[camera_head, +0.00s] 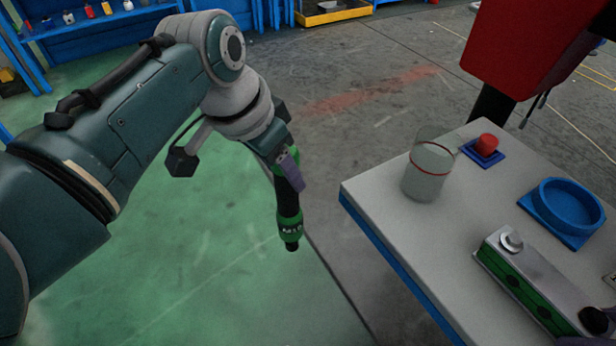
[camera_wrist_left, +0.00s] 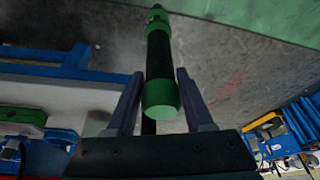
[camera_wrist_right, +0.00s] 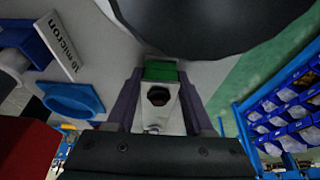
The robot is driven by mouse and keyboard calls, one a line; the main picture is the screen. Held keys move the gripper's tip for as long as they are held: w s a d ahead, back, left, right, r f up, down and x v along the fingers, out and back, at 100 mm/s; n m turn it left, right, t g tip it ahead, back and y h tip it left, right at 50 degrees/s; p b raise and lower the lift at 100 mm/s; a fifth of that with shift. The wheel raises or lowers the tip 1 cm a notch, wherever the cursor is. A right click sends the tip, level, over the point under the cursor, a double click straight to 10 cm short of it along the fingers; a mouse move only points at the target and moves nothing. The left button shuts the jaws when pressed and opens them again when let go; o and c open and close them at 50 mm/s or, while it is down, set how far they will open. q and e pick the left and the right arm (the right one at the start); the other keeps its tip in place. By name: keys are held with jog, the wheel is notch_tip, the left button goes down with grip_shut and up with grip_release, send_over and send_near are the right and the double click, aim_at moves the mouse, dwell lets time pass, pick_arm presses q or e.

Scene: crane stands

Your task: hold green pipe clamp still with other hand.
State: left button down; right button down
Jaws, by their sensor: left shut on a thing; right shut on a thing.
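My left gripper (camera_head: 289,168) is shut on a black cylinder with green ends (camera_head: 289,222), which hangs steeply down, clear of the table. It also shows between the purple fingers in the left wrist view (camera_wrist_left: 160,95). A long grey-and-green block with a silver screw (camera_head: 540,280) shows at the table's front right in the head view. I cannot tell which piece is the green pipe clamp.
On the white table (camera_head: 385,205) are a clear cup with a red ring (camera_head: 428,172), a red button on a blue base (camera_head: 486,147) and a blue round dish (camera_head: 567,207). Open floor (camera_head: 210,270) lies left of the table. Blue shelving (camera_head: 110,25) stands at the back left.

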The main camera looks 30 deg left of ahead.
pick_arm(q)
jog(key=w+r, duration=0.6)
jog(key=r, duration=0.6)
jog(key=w+r, duration=0.6)
jog(key=r, duration=0.7)
jog(key=s+d+r+n, duration=0.1)
jog(key=s+d+r, duration=0.1)
jog(key=d, duration=0.8)
jog(key=s+d+r+n+y, duration=0.1)
jog(key=s+d, duration=0.3)
jog(key=d, duration=0.6)
jog(key=s+d+r+n, duration=0.1)
jog(key=s+d+r, duration=0.2)
jog(key=d, duration=0.7)
jog(key=shift+s+r+n, duration=0.3)
jog(key=shift+s, duration=0.25)
jog(key=shift+d+f, duration=0.1)
